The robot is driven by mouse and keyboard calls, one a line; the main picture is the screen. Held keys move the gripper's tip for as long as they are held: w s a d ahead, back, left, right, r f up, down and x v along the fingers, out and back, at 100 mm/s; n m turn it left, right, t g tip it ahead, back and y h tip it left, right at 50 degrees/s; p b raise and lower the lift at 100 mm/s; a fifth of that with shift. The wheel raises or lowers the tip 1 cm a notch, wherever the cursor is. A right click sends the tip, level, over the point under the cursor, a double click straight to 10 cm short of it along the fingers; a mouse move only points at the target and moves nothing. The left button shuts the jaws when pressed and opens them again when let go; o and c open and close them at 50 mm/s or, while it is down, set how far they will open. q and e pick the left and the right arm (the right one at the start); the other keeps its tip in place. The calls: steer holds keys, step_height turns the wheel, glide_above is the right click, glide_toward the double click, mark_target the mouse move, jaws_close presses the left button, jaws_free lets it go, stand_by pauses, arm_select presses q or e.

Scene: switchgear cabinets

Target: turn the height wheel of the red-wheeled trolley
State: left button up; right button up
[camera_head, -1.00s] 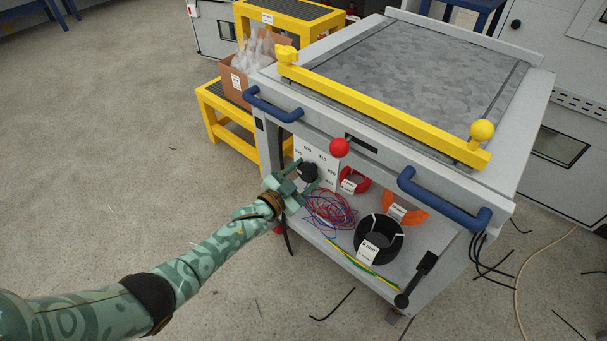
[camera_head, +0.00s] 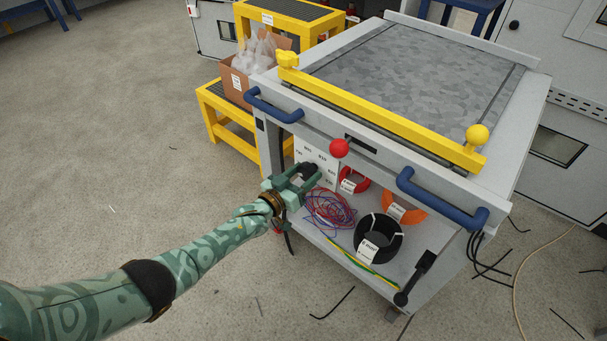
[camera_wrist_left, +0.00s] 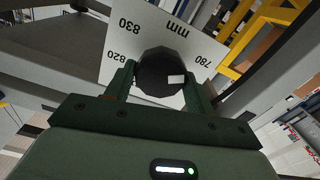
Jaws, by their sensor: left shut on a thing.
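The height wheel is a black faceted knob (camera_head: 309,168) on a white scale plate (camera_head: 326,160) under the trolley's top, at its left end. In the left wrist view the knob (camera_wrist_left: 160,68) sits between my two fingers, with a small white mark on its face. The plate (camera_wrist_left: 118,62) there shows numbers such as 780, 820, 830 and "mm". My left gripper (camera_head: 305,175) is shut on the knob, one finger on each side. The grey trolley (camera_head: 515,150) has a red ball knob (camera_head: 339,148) at its front. My right gripper is out of view.
Blue handles (camera_head: 440,198) and a yellow bar (camera_head: 380,112) run along the trolley's front. Its lower shelf holds cable coils (camera_head: 378,238) and loose red-blue wire (camera_head: 330,208). A yellow step (camera_head: 230,138) with a cardboard box stands behind left. The floor at left is mostly clear.

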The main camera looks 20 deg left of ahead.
arm_select(q)
steer(key=shift+f, duration=0.15)
steer(key=o, duration=1)
steer(key=shift+s+a, duration=0.1)
steer(key=shift+s, duration=0.05)
steer(key=shift+s+a+r+p, duration=0.25)
steer(key=shift+s+p, duration=0.2)
steer(key=shift+s, duration=0.15)
steer(key=shift+s+a+r+p, duration=0.1)
steer(key=shift+s+a+p, duration=0.1)
steer(key=shift+s+p, duration=0.3)
steer(key=p+v, duration=0.4)
steer(key=v, duration=0.9)
steer(key=shift+s+f, duration=0.25)
steer(key=shift+s, duration=0.1)
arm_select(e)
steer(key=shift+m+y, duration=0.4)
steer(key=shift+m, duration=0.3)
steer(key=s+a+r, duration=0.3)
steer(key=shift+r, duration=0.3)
